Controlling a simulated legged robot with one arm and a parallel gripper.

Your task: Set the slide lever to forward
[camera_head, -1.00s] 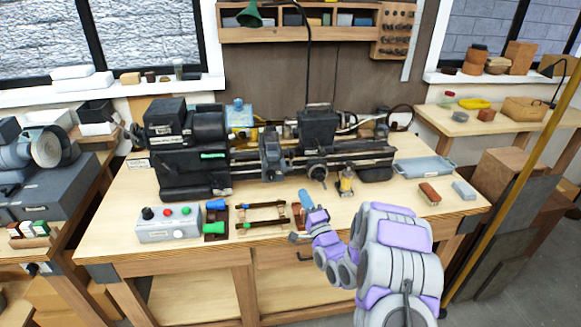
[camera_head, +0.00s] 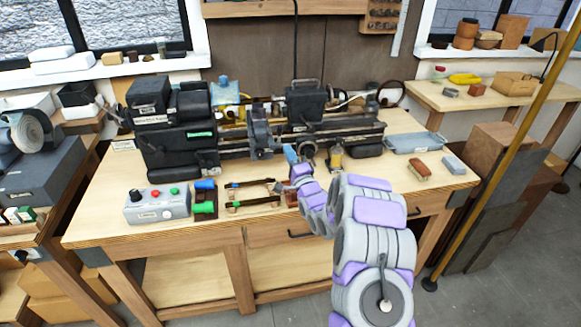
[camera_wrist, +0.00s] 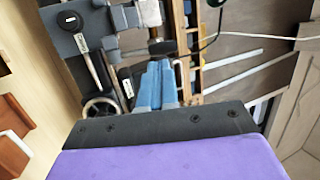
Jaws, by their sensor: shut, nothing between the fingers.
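A grey lathe (camera_head: 270,130) stands along the back of the workbench. In the wrist view a metal lever (camera_wrist: 90,62) with a dark round end sits on a grey block, above a handwheel (camera_wrist: 100,106). I cannot tell for sure that this is the slide lever or how it is set. My gripper (camera_head: 290,153) reaches to the front of the lathe's carriage, left of a small yellowish part (camera_head: 335,157). Its blue fingers (camera_wrist: 156,84) are closed together and empty, with the lever to their upper left. Contact with the lathe cannot be told.
A control box (camera_head: 157,205) with buttons, a dark red holder (camera_head: 204,210) with blue and green handles, and thin dark strips lie along the front left of the bench. A brush (camera_head: 419,171) and a blue-grey tray (camera_head: 414,144) lie at the right. A slanted yellow pole (camera_head: 500,165) stands beyond the bench.

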